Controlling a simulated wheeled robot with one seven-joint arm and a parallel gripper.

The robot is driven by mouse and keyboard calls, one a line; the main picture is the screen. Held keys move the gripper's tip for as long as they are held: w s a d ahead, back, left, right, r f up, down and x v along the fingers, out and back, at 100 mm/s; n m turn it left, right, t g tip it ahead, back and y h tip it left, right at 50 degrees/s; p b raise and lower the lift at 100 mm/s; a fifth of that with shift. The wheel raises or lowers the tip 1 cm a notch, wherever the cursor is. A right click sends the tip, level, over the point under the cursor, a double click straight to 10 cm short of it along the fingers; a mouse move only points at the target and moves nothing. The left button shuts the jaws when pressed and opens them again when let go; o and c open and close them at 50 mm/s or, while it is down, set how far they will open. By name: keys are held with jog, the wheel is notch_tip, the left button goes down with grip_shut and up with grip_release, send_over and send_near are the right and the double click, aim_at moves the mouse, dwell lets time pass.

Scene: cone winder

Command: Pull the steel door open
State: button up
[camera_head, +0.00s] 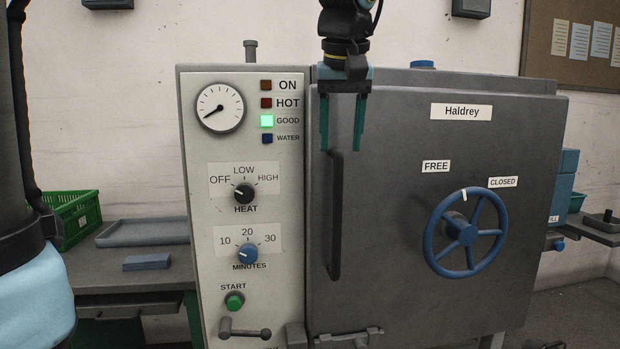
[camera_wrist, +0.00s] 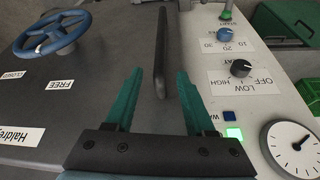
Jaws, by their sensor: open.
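The grey steel door (camera_head: 400,230) of the machine marked Haldrey looks shut against its frame. Its dark vertical bar handle (camera_head: 336,215) is near the door's left edge, and it shows in the wrist view (camera_wrist: 162,45). My gripper (camera_head: 342,148) is open and empty, with its green fingers pointing down at the handle's top end. In the wrist view the handle lies in line with the gap between the fingertips (camera_wrist: 160,72); its depth from them is unclear. The blue handwheel (camera_head: 468,232) on the door has its white mark at the top, between the FREE and CLOSED labels.
The control panel (camera_head: 270,145) left of the door carries a gauge, knobs and a lit green GOOD lamp. A lever (camera_head: 245,332) sticks out low on it. A table with a grey tray (camera_head: 145,232) and green crate (camera_head: 75,215) stands left. A side shelf (camera_head: 595,232) is at right.

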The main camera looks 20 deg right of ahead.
aim_at(338, 174)
jog(key=p+x, duration=0.1)
jog(key=x, duration=0.9)
jog(key=shift+f+p, duration=0.3)
jog(key=shift+p, duration=0.05)
grip_shut()
dwell(0.9)
